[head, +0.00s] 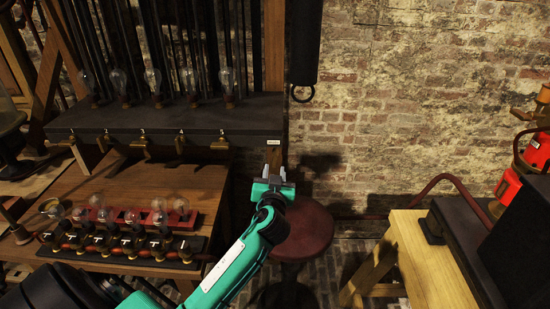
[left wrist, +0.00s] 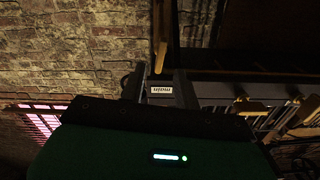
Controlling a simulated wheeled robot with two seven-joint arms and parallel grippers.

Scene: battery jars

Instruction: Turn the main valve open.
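Several brass valves line the front of the dark shelf (head: 190,118); which one is the main valve I cannot tell for sure. The rightmost brass valve (head: 220,143) is nearest to a small white label (head: 273,142) at the shelf's right end. My left gripper (head: 274,178) is below that label, right of this valve and apart from it. In the left wrist view its two fingers (left wrist: 160,92) are spread with nothing between them, and the label (left wrist: 161,90) shows behind the gap. Brass valve parts (left wrist: 243,105) show to the right there. My right gripper is not in view.
Several glass bulbs (head: 187,80) stand on the shelf. A wooden bench (head: 150,185) below carries a row of jars or bulbs with fittings (head: 120,240). A round red stool (head: 302,232) stands beneath my left gripper. A pale wooden table (head: 425,265) is at right.

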